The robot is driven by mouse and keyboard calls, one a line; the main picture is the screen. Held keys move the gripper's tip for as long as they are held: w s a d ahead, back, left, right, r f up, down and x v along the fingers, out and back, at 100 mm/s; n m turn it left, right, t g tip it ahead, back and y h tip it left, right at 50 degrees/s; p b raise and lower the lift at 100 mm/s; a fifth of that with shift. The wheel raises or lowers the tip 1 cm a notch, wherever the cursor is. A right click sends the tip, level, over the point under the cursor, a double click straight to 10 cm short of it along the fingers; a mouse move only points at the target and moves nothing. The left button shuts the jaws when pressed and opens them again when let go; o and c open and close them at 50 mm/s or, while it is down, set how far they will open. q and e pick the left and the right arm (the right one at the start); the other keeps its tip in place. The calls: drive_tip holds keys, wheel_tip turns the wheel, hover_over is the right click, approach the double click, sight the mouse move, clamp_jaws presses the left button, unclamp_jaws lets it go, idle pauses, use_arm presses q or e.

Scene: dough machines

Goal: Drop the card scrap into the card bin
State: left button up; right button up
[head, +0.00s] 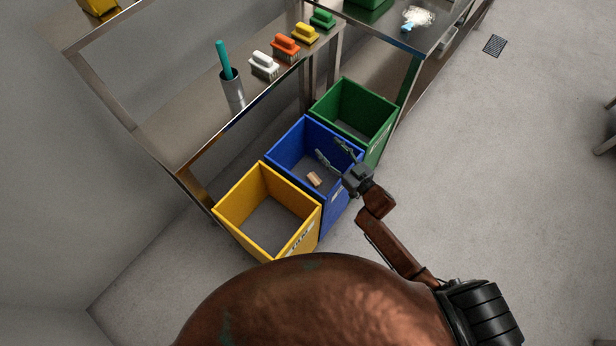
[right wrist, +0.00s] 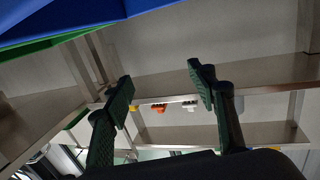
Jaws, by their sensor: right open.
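A small tan scrap (head: 314,179), which looks like the card scrap, shows inside the blue bin (head: 292,148), apart from my gripper. I cannot tell whether it touches the bin floor. My right gripper (head: 331,149) is open and empty over the blue bin, with its fingers spread towards the far side. The open fingers also show in the right wrist view (right wrist: 162,86), with nothing between them. The blue bin's edge fills the top left of that view (right wrist: 70,14). My left gripper is not in view.
A yellow bin (head: 232,213) stands left of the blue one and a green bin (head: 380,105) right of it. A steel table (head: 190,120) behind holds a cup (head: 232,92) and several coloured brushes (head: 285,46).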

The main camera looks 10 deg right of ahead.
drive_tip(key=v, duration=0.5)
drive_tip(key=shift+s, duration=0.3)
